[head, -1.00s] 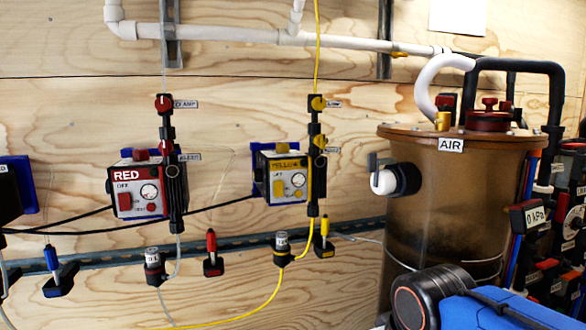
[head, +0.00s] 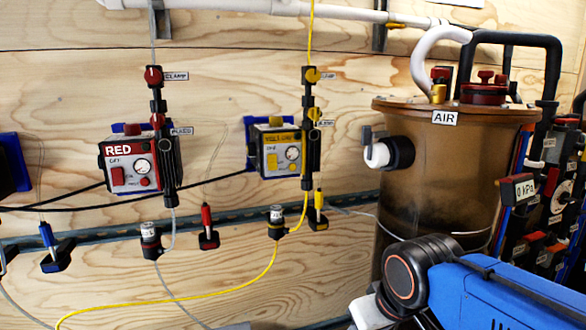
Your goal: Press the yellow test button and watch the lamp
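The yellow-labelled box (head: 267,138) is fixed to the plywood wall left of the tank. Its front has a large yellow switch (head: 271,162), a round white gauge (head: 292,153) and a small yellow button (head: 294,168) below the gauge. The button's lettering is too small to read. A small cap (head: 276,126) sits on top of the box; I cannot tell if it is the lamp or if it is lit. My gripper is not in view. My blue arm with its dark round joint shows at the bottom right, apart from the box in the picture.
A black valve column (head: 309,140) with yellow knobs stands at the box's right edge. A similar red box (head: 130,160) is to the left. The brown AIR tank (head: 440,165) with its side valve (head: 385,153) stands at right. Yellow tubing (head: 265,270) hangs below.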

